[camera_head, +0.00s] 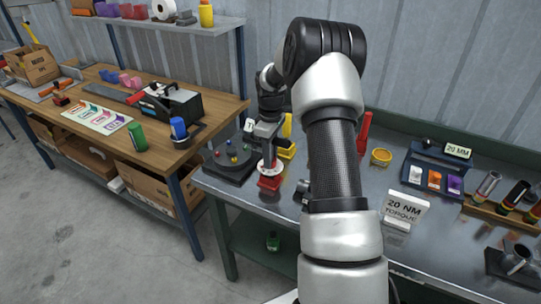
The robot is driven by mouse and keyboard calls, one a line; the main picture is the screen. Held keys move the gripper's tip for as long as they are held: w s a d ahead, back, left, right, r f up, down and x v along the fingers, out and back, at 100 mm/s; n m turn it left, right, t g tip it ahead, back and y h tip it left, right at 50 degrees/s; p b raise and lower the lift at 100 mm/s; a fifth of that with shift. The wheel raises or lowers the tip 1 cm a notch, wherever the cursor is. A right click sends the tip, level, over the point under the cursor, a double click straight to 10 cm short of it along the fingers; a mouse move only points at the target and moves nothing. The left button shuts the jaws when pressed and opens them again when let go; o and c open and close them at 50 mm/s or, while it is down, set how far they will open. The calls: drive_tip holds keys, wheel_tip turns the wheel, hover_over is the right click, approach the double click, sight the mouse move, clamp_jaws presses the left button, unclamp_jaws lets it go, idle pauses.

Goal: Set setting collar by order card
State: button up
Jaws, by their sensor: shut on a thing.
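My gripper (268,142) points down at the left end of the grey metal bench. It is shut on a small part at its fingertips, which I take to be the setting collar. A white-and-red round piece (271,168) lies just below the fingers, above a red block (270,184); the exact contact is too small to tell. A white card reading "20 NM TORQUE" (405,207) stands near the bench front, right of my arm. A smaller "20 MM" card (458,151) stands behind the dark holder (428,157).
The holder bears white, orange and purple pieces. Several tubes (514,194) stand at the right. A yellow cup (381,157) stands behind. My arm hides the bench middle. A wooden bench (200,137) is at left.

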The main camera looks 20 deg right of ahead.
drive_tip(key=shift+n, duration=0.5)
drive_tip(key=o, duration=1)
drive_tip(key=shift+o, duration=0.2)
drive_tip(key=shift+r, duration=0.1)
wheel_tip(320, 180, up, 17)
drive_tip(key=shift+r, duration=0.15)
